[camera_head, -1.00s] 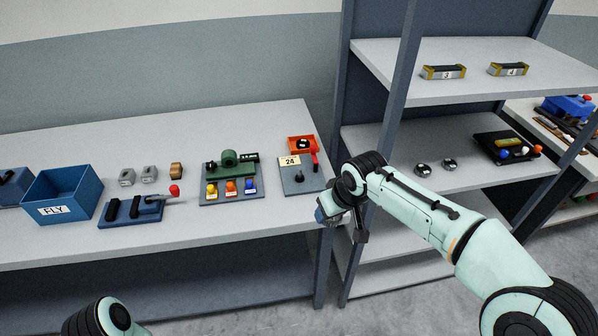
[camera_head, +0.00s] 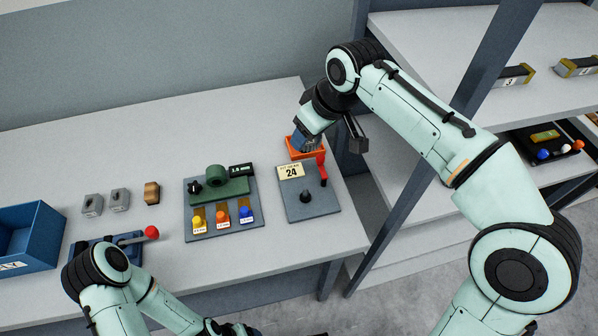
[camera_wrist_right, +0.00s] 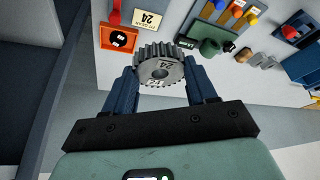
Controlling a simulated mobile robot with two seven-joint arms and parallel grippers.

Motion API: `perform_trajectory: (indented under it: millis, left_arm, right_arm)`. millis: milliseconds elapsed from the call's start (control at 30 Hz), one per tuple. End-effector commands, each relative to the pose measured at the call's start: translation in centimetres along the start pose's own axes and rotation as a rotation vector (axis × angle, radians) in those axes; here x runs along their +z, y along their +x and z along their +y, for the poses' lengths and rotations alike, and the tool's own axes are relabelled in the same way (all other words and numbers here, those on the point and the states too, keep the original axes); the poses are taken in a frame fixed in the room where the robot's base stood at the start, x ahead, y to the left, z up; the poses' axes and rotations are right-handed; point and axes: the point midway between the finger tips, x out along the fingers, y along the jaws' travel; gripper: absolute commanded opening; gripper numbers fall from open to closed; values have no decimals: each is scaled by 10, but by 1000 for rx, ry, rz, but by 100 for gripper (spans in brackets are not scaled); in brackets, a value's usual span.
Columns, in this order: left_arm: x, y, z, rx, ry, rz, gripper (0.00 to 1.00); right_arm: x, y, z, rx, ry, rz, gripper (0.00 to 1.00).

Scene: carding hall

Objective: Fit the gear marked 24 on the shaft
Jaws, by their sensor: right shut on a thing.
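My right gripper (camera_wrist_right: 165,82) is shut on a grey toothed gear (camera_wrist_right: 162,72) marked 24, with a hole at its centre. In the head view this gripper (camera_head: 309,142) is over the orange tray (camera_head: 303,153), and the gear is hardly visible there. The shaft (camera_head: 306,196) is a short dark upright post on a grey plate (camera_head: 323,208), to the front of the tray. A card reading 24 (camera_head: 291,172) lies behind the shaft. A red handle (camera_head: 321,170) stands at the plate's right. My left arm shows at the lower left; its fingers are out of frame.
Left of the plate is a board with a green fixture (camera_head: 220,188) and yellow, orange and blue knobs. A blue bin (camera_head: 28,235) and a red-knobbed lever (camera_head: 151,232) are farther left. A shelf post (camera_head: 385,215) stands close on the right.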

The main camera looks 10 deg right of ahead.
Motion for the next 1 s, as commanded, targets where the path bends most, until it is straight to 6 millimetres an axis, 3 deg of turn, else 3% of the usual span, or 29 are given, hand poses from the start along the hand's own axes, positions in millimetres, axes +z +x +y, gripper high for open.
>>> perform_trajectory:
  millis: [167, 700, 1000]
  left_arm:
    - [3, 5, -3, -1, -2, -5, 75]
    - [11, 34, -16, -7, -7, -20, 75]
    - [12, 37, -18, -7, -8, -21, 75]
  right_arm:
    - [6, 11, 0, -1, 1, -3, 21]
    - [56, 132, 0, -1, 1, -3, 21]
    - [68, 161, 0, -1, 1, -3, 21]
